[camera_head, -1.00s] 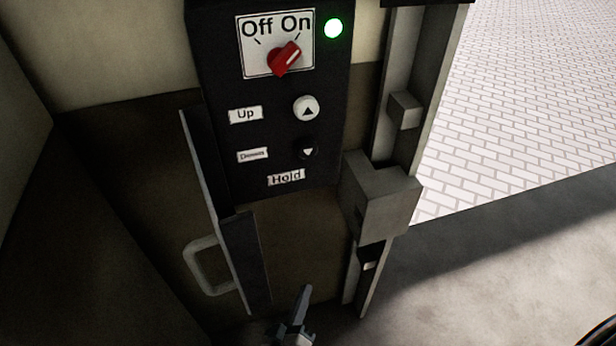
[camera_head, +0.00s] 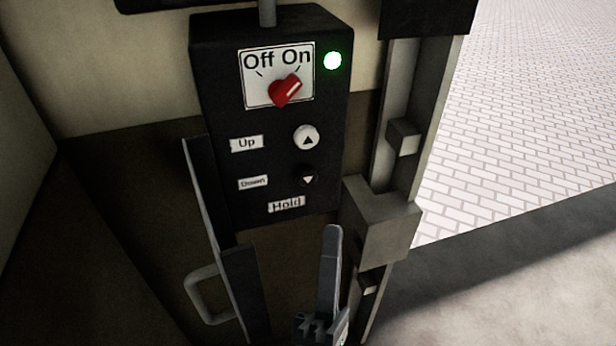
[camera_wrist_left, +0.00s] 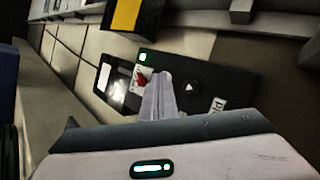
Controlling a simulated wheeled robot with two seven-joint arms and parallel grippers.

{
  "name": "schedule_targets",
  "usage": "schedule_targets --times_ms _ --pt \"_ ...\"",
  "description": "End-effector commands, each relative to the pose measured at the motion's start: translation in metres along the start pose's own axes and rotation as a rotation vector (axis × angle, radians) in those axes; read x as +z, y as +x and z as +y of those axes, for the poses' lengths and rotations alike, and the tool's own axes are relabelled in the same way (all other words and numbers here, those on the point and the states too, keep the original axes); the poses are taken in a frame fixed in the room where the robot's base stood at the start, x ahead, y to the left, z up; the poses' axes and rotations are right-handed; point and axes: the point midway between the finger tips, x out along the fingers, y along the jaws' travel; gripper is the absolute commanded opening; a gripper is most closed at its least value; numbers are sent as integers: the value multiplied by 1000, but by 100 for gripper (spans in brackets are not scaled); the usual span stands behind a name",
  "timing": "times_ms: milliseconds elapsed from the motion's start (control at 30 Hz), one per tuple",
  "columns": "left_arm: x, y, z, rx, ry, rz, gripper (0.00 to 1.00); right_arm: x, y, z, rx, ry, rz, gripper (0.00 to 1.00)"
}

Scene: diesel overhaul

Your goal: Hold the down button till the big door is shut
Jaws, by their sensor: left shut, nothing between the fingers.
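The black control box (camera_head: 218,110) hangs on the wall in the head view. Its down button (camera_head: 308,178) is dark with a white down arrow, beside the "Down" label, above the "Hold" label. The pale up button (camera_head: 306,138) is above it. The red knob (camera_head: 286,90) points to "On" and the green lamp (camera_head: 332,61) is lit. My left gripper (camera_head: 333,232) is shut and empty, below the box and apart from the down button. In the left wrist view its fingers (camera_wrist_left: 163,78) point at the box (camera_wrist_left: 212,84). The big door cannot be made out. My right gripper is not seen.
A metal door rail (camera_head: 398,150) with a grey block (camera_head: 385,220) stands just right of the box. An open cabinet door with a pale handle (camera_head: 205,295) is at lower left. The opening at right shows bright brick paving (camera_head: 530,110).

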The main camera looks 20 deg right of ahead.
Motion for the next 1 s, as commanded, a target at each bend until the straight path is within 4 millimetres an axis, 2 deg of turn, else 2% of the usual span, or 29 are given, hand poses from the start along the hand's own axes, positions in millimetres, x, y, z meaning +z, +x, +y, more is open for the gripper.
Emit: schedule_targets --times_ms 567,1000 --pt "-3 4 -2 3 -2 0 0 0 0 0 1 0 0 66" --pt "-25 34 -24 4 -1 1 0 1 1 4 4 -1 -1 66"
